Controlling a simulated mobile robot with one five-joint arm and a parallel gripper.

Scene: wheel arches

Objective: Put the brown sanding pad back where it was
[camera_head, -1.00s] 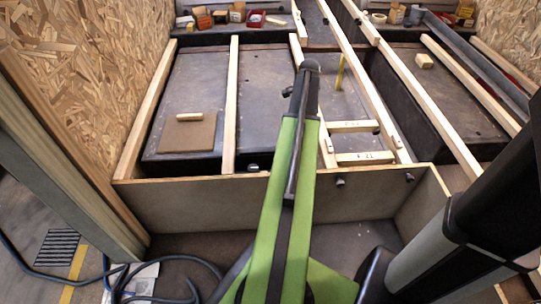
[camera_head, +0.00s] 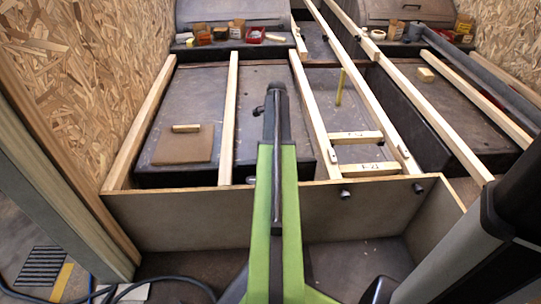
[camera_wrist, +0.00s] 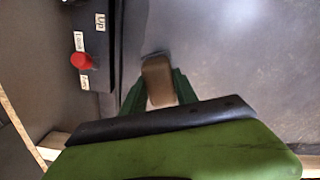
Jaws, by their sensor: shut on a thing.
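The brown sanding pad (camera_wrist: 157,72) shows in the wrist view as a small brown block with rounded corners. My gripper (camera_wrist: 158,90) is shut on it, with green fingers on its two sides. A dark grey surface lies behind the pad; I cannot tell whether the pad touches it. In the head view my arm reaches forward over the middle of the bay, and my gripper and the held pad cannot be made out there.
Long wooden battens (camera_head: 229,120) run lengthwise, and a low front wall (camera_head: 170,218) crosses the bay. A red button (camera_wrist: 81,61) sits on a dark box.

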